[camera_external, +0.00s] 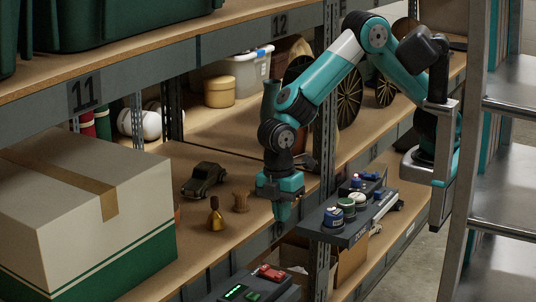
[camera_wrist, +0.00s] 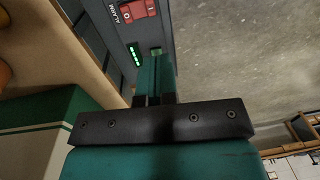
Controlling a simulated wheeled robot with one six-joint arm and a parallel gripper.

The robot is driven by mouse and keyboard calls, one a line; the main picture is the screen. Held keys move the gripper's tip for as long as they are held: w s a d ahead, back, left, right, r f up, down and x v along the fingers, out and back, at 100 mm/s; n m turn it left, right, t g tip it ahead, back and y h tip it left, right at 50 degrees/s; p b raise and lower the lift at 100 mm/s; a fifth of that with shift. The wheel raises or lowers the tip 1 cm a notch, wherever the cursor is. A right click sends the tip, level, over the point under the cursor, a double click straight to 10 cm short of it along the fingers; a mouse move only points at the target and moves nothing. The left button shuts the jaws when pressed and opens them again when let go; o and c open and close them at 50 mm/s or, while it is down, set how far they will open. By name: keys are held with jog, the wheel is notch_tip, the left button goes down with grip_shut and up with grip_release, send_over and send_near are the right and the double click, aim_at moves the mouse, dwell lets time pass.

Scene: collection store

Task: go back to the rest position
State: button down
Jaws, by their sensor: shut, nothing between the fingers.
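My gripper (camera_external: 282,212) points down at the front edge of the middle shelf (camera_external: 190,255), to the left of a grey control panel (camera_external: 335,228). It is shut with nothing in it. In the wrist view its teal fingers (camera_wrist: 156,66) are together. Behind them shows the grey alarm box with a red rocker switch (camera_wrist: 138,10) and a green lit display (camera_wrist: 135,53). The fingertips overlap the box in that view; I cannot tell whether they touch it. My arm bends up and back to my base at the right.
A brass bell (camera_external: 215,216), a small wooden spool (camera_external: 240,202) and a dark toy car (camera_external: 203,179) stand left of my gripper. A big carton (camera_external: 80,205) is at far left. The alarm box (camera_external: 250,287) sits low in front. A metal rack (camera_external: 500,180) stands at right.

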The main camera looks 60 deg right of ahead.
jog(key=w+d+r+m+y+p, duration=0.2)
jog(key=d+r+m+p, duration=0.4)
jog(key=d+r, duration=1.1)
jog(key=s+d+r+m+t+y+p, duration=0.1)
jog(key=s+d+r+m+p, duration=0.3)
jog(key=s+d+r, duration=0.4)
jog(key=shift+d+m+y, duration=0.5)
jog(key=shift+d+y, duration=0.1)
jog(key=shift+d, duration=0.15)
dwell(1.2)
